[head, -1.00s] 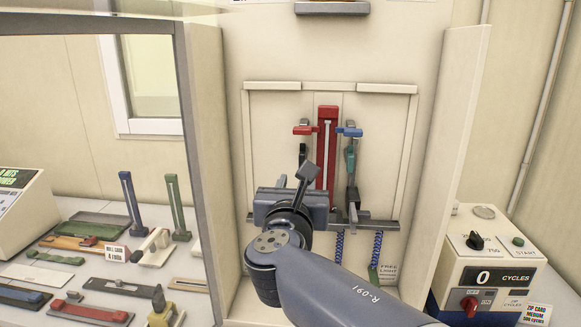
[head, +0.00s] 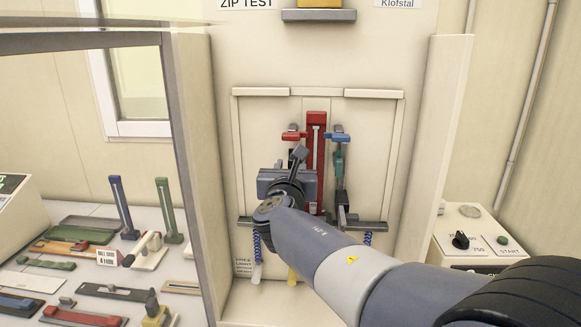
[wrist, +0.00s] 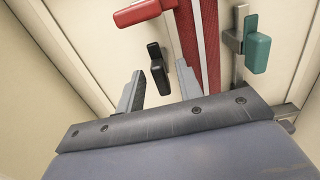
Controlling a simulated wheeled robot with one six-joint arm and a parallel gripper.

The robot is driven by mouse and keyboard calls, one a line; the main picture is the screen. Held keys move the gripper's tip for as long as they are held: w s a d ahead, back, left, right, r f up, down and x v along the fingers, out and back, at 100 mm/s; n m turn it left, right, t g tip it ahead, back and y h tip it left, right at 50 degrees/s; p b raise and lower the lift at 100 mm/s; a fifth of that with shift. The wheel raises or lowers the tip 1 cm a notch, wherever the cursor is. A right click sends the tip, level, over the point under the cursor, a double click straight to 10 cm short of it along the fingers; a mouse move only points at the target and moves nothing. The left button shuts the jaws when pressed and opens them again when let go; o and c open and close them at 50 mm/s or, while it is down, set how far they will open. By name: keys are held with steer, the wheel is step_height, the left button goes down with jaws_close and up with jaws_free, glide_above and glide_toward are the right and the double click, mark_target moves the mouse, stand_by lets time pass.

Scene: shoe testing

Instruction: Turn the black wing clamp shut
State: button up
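The black wing clamp (wrist: 158,70) shows in the wrist view as a small dark bar with a knob, left of the red upright (wrist: 206,45). My gripper (wrist: 159,80) is open, with one finger on each side of the clamp in the picture. I cannot tell whether either finger touches it or how deep the clamp sits between them. In the head view my gripper body (head: 287,183) is at the lower left of the red upright and hides most of the clamp and the fingertips.
A red block (head: 291,136) sits above the clamp, with a blue block (head: 340,137) and a teal grip (head: 339,159) to the right. The cabinet has a right side wall (head: 445,140). Sample zips cover the left table. A control box (head: 470,232) stands right.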

steer(key=shift+c, duration=0.5)
jaws_close()
steer(key=shift+f+m+b, duration=0.1)
steer(key=shift+m+b, duration=0.2)
steer(key=shift+b, duration=0.25)
steer(key=shift+d+f+m+b, duration=0.1)
steer(key=shift+m+b, duration=4.1)
steer(key=shift+m, duration=0.1)
steer(key=shift+d+f+m+b, duration=0.1)
steer(key=shift+m+b, duration=4.1)
steer(key=shift+m, duration=0.1)
